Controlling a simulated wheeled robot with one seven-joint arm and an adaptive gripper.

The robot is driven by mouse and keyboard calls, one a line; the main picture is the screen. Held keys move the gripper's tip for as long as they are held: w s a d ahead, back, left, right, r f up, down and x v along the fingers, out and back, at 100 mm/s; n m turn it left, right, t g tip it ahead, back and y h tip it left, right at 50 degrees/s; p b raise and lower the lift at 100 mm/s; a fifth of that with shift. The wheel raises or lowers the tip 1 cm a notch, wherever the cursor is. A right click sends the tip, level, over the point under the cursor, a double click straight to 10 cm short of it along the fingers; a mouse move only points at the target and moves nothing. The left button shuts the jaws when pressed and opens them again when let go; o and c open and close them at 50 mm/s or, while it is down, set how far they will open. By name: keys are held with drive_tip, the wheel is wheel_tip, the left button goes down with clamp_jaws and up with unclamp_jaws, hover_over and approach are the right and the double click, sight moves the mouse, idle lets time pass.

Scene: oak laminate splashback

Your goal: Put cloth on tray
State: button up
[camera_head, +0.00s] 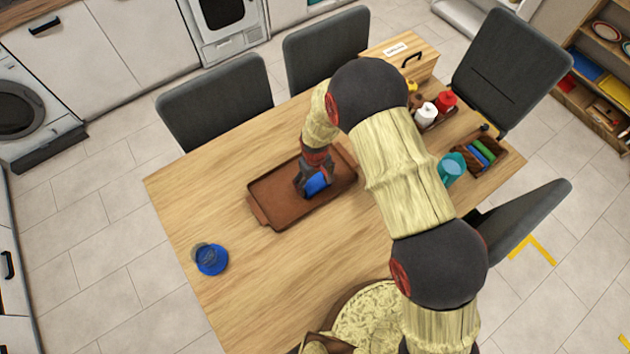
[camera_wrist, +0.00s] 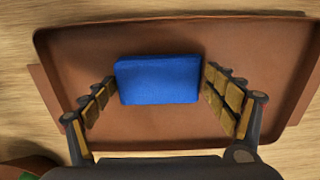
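The blue cloth (camera_head: 317,183) is a small folded block within the outline of the brown tray (camera_head: 270,212). In the wrist view the cloth (camera_wrist: 158,80) lies over the floor of the tray (camera_wrist: 70,50), with a dark shadow along its far edge. I cannot tell whether it rests on the tray or hangs just above it. My gripper (camera_wrist: 160,78) points down over the tray, one finger at each side of the cloth. The fingertips are at or very near the cloth's edges; whether they press on it is unclear. In the head view my gripper hides part of the cloth.
A blue round item (camera_head: 212,260) stands at the table's left edge. A teal mug (camera_head: 451,168), a caddy of coloured blocks (camera_head: 481,154), bottles (camera_head: 427,115) and a wooden box (camera_head: 400,57) stand toward the right and back. Chairs surround the table. The table (camera_head: 250,290) is bare in front of the tray.

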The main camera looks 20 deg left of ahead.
drive_tip(key=o, duration=0.3)
drive_tip(key=shift+r, duration=0.15)
wheel_tip(320, 180, up, 12)
drive_tip(key=shift+p, duration=0.45)
drive_tip(key=shift+r, duration=0.1)
wheel_tip(320, 180, up, 12)
drive_tip(key=m+t, duration=0.1)
drive_tip(key=m, duration=0.1)
hover_over(315, 182)
drive_tip(key=w+d, duration=0.3)
drive_tip(key=d, duration=0.3)
drive_tip(key=s+d+r+m+t+y, duration=0.1)
drive_tip(key=s+d+r+m+t, duration=0.15)
drive_tip(key=d+r, duration=1.1)
drive_tip(key=s+d+r+m+t, duration=0.1)
drive_tip(key=s+d+r+m, duration=0.1)
drive_tip(key=s+d+r, duration=0.4)
drive_tip(key=s+d+r+m+t+h, duration=0.1)
drive_tip(key=s+d+r+m, duration=0.2)
drive_tip(key=s+d+r, duration=0.3)
drive_tip(key=s+d, duration=0.2)
drive_tip(key=s, duration=0.3)
drive_tip(key=shift+s+d+r+m, duration=0.2)
drive_tip(key=shift+s+d+m, duration=0.05)
drive_tip(key=shift+s+m, duration=0.1)
